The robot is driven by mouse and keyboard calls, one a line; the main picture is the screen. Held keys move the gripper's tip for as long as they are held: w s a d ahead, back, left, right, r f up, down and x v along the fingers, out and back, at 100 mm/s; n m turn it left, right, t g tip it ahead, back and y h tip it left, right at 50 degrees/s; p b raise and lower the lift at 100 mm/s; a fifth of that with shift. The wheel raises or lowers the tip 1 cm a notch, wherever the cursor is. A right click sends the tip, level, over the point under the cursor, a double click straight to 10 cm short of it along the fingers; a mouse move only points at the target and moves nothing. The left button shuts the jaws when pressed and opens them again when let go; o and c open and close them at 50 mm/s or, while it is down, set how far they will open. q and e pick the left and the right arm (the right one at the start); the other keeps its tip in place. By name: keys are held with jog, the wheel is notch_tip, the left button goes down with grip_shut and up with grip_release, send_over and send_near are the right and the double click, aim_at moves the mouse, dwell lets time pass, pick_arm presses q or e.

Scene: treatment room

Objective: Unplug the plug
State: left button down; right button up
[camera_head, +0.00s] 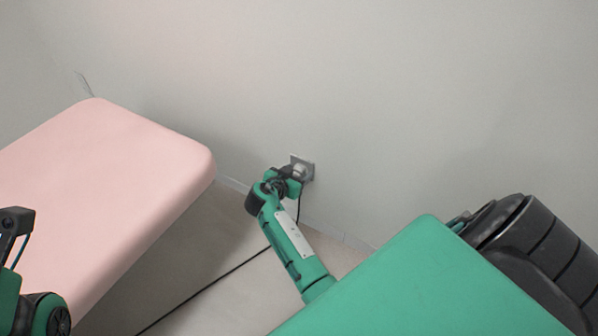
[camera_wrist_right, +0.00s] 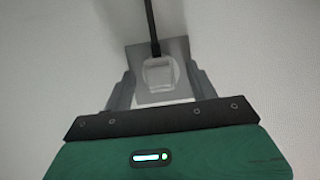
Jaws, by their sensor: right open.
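The plug is a pale grey block (camera_wrist_right: 160,73) with a black cord running from it. It sits at a square grey wall outlet (camera_wrist_right: 137,56). In the head view the plug (camera_head: 299,171) shows partly behind my right gripper, against the outlet (camera_head: 309,161). My right gripper (camera_wrist_right: 161,80) is open, with one finger on each side of the plug and visible gaps between. In the head view my right gripper (camera_head: 293,174) is close to the wall at the outlet. Part of my left arm shows at the lower left; its fingers are not clearly seen.
A pink padded bed (camera_head: 110,165) stands at the left, near the wall. The black cord (camera_head: 215,283) hangs from the plug and runs over the floor toward the lower left. A strip of floor (camera_head: 225,225) is open between the bed and my right arm.

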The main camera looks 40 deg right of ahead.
dwell(0.5)
grip_shut()
jog(key=shift+a, duration=0.1)
jog(key=shift+a, duration=0.1)
jog(key=shift+s+a, duration=0.4)
jog(key=shift+a, duration=0.5)
jog(key=shift+s+a, duration=0.4)
jog(key=shift+a, duration=0.5)
jog(key=shift+s+a, duration=0.4)
jog(key=shift+a, duration=0.5)
